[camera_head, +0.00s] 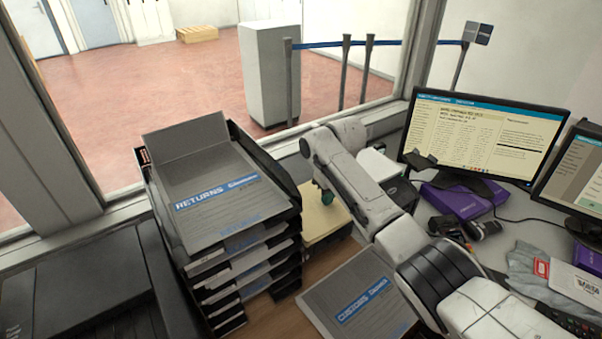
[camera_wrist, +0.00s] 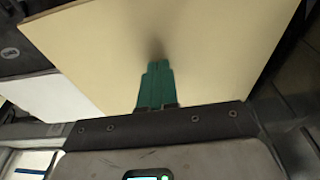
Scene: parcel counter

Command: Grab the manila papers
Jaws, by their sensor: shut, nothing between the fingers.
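The manila papers (camera_head: 318,220) lie as a pale yellow stack just right of the black tray tower. They fill much of the wrist view (camera_wrist: 190,45) as a flat cream sheet. A dark shadow lies just beyond the tips. I cannot tell whether the tips touch the papers. My arm covers the stack's right part.
The black tray tower (camera_head: 285,262) with a grey returns folder (camera_head: 215,195) on top stands close on the left. A customs folder (camera_head: 358,300) lies in front. A monitor (camera_head: 480,135), purple boxes (camera_head: 455,203) and a black device (camera_head: 403,192) are to the right.

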